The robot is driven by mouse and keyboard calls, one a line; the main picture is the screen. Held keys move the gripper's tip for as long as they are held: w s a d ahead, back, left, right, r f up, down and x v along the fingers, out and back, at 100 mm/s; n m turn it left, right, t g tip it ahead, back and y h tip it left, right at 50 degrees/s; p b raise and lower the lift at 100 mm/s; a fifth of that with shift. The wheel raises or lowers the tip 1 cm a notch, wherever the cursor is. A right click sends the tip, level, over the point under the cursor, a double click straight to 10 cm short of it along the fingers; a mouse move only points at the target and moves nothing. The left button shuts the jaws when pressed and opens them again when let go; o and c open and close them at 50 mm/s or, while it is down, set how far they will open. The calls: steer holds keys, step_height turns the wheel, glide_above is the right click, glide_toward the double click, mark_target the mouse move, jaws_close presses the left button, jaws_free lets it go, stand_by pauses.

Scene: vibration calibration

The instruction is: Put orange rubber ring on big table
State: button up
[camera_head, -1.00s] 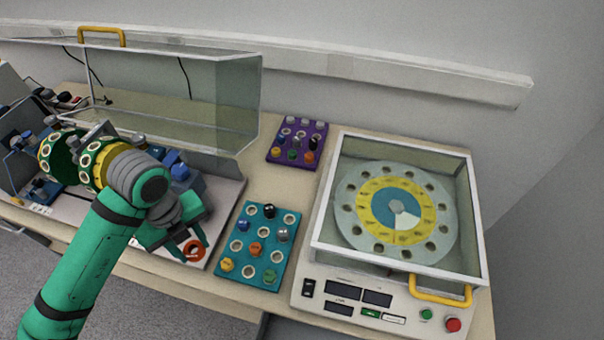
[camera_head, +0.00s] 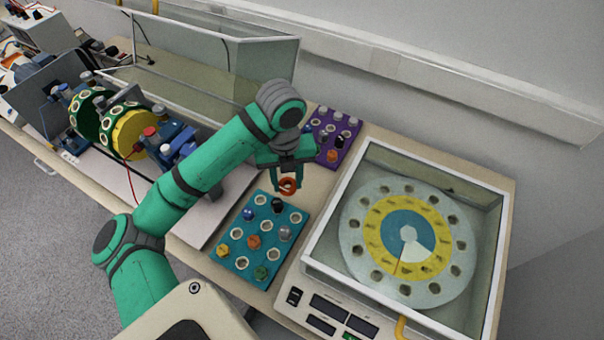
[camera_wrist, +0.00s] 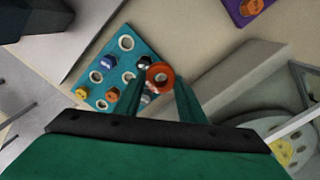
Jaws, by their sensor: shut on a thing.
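My gripper (camera_head: 288,186) is shut on the orange rubber ring (camera_head: 288,187). It holds the ring above the strip of table between the teal tray and the purple tray. The wrist view shows the ring (camera_wrist: 160,76) between the fingertips of my gripper (camera_wrist: 158,80). The big table (camera_head: 316,182) has a beige top, bare around the trays. How high the ring hangs above it is hard to tell.
A teal tray (camera_head: 233,243) with knobs lies below the gripper and a purple tray (camera_head: 351,131) behind it. A glass-lidded machine with a round disc (camera_head: 352,222) stands at the right. A drum device (camera_head: 131,134) and glass cover (camera_head: 262,62) are at the left.

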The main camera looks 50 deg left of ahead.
steer(key=w+a+f, duration=0.1)
steer(key=w+f, duration=0.1)
steer(key=w+a+f, duration=0.2)
steer(key=w+f, duration=0.1)
steer(key=w+a+f, duration=0.1)
steer(key=w+f, duration=0.1)
steer(key=w, duration=0.1)
steer(key=shift+a+f, duration=0.4)
steer(key=shift+w+a+f, duration=0.15)
steer(key=shift+f, duration=0.15)
step_height(320, 180, down, 3)
steer(key=shift+r, duration=0.1)
